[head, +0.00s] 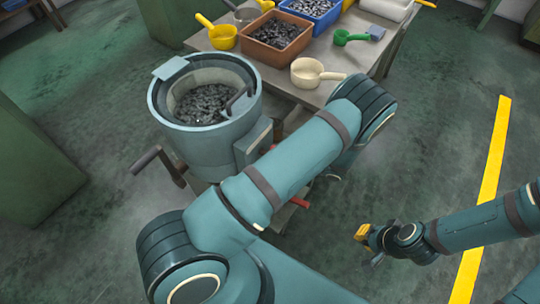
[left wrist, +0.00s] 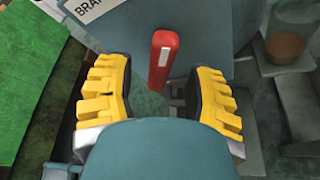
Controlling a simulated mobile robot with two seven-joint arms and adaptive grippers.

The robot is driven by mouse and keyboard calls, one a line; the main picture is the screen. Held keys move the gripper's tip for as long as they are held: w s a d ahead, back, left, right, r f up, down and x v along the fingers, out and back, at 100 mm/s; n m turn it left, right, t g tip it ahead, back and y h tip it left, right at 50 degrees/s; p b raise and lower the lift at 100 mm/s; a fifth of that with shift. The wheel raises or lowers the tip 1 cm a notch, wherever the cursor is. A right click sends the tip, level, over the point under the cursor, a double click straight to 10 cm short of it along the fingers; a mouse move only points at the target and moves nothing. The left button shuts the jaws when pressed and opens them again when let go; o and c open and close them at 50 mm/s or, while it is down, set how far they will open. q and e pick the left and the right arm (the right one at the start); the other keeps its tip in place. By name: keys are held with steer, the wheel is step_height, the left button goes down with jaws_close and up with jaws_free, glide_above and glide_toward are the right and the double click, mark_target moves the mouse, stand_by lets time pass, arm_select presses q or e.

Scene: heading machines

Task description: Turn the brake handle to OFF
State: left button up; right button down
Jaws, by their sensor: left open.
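The red brake handle (left wrist: 163,58) stands upright in the left wrist view, with a small white mark near its top. My left gripper (left wrist: 161,85) is open, with one yellow-backed finger on each side of the handle. Dark gaps show between handle and fingers, so it is not gripped. A white label (left wrist: 92,8) reading "BRA" is cut off at the top. In the head view my left arm hides its own gripper; a small red piece (head: 300,202) shows below the arm. My right gripper (head: 368,244) hangs low at the right, away from the machine; its opening is unclear.
A round grey-blue hopper (head: 157,105) holds dark metal parts, with a crank handle (head: 146,160) at its left. A table (head: 288,88) behind carries bins and scoops. A green cabinet (head: 35,165) stands left. Open floor (head: 440,130) lies at right, with a yellow line (head: 490,180).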

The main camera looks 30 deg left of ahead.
arm_select(q)
steer(key=v, duration=0.9)
steer(key=shift+d, duration=0.1)
steer(key=s+d+f+n+g+h, duration=0.35)
steer(key=s+f+n+h, duration=0.35)
steer(key=s+n+h, duration=0.35)
steer(key=r+n+t+h, duration=0.1)
steer(key=n+t+h, duration=0.1)
steer(key=n, duration=0.3)
steer(key=s+d+r+n+t+h, duration=0.1)
steer(key=r+n+t+h, duration=0.1)
steer(key=n, duration=0.3)
steer(key=d+r+n+t+h, duration=0.1)
steer(key=r+n+t+h, duration=0.1)
steer(key=n, duration=0.3)
steer(key=shift+s+r+t+h, duration=0.15)
steer(key=shift+s+t+h, duration=0.05)
steer(key=shift+t+h, duration=0.5)
